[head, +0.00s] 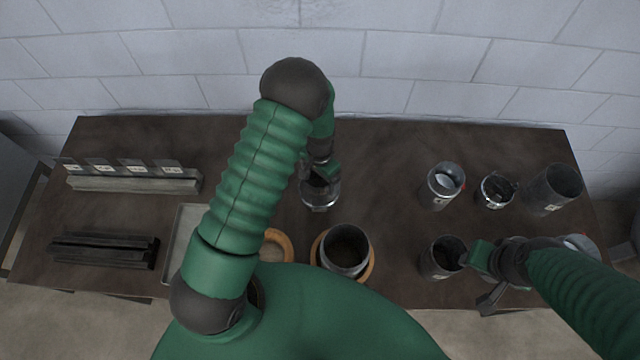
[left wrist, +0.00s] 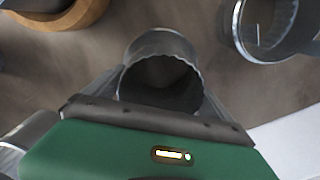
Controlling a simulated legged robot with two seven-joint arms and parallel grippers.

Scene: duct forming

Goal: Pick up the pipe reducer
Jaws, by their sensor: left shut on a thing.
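My left gripper (head: 320,178) is shut on a short, shiny metal tube piece, which looks like the pipe reducer (head: 320,196), at the middle of the table. In the left wrist view the reducer (left wrist: 162,48) has its open rim up between the fingers of my left gripper (left wrist: 160,95). Its lower part is hidden, and I cannot tell whether it touches the table. My right gripper (head: 487,275) is at the right front, close beside a dark-mouthed metal pipe (head: 441,259). Its fingers are too unclear to tell whether it is open.
A wide metal pipe (head: 346,248) stands in a wooden ring at front middle. Another wooden ring (head: 280,243) and a tray (head: 184,238) are partly behind my left arm. Several metal pipes stand at right, including a tall one (head: 553,188). Metal bars (head: 105,249) lie at left.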

